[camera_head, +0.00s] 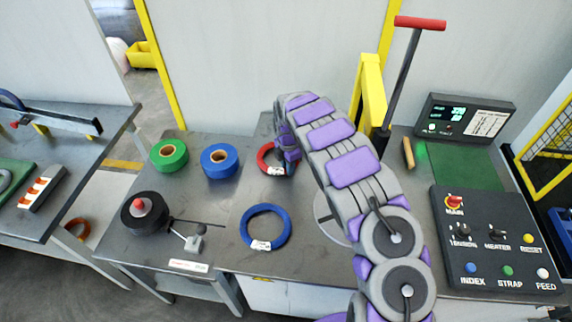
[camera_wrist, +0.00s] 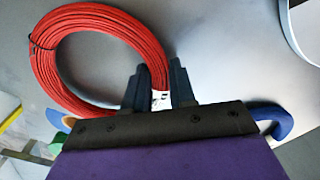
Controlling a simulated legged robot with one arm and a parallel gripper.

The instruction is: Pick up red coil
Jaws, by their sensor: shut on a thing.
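The red coil (camera_head: 264,156) lies at the back middle of the grey table in the head view, partly hidden by my arm. In the wrist view the red coil (camera_wrist: 45,62) fills the upper left, bound with dark ties and bearing a white label. My gripper (camera_wrist: 158,80) has its two dark fingers on either side of the coil's ring by the label, shut on it. In the head view the gripper end (camera_head: 288,160) is at the coil's right side. I cannot tell whether the coil touches the table.
A blue coil (camera_head: 247,236) lies in front of the red one. Green tape (camera_head: 159,163) and blue tape (camera_head: 211,173) rolls stand left, behind a black spool (camera_head: 131,222). A control panel (camera_head: 488,243) and a display box (camera_head: 440,108) stand right, with a red-handled lever (camera_head: 402,75) behind.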

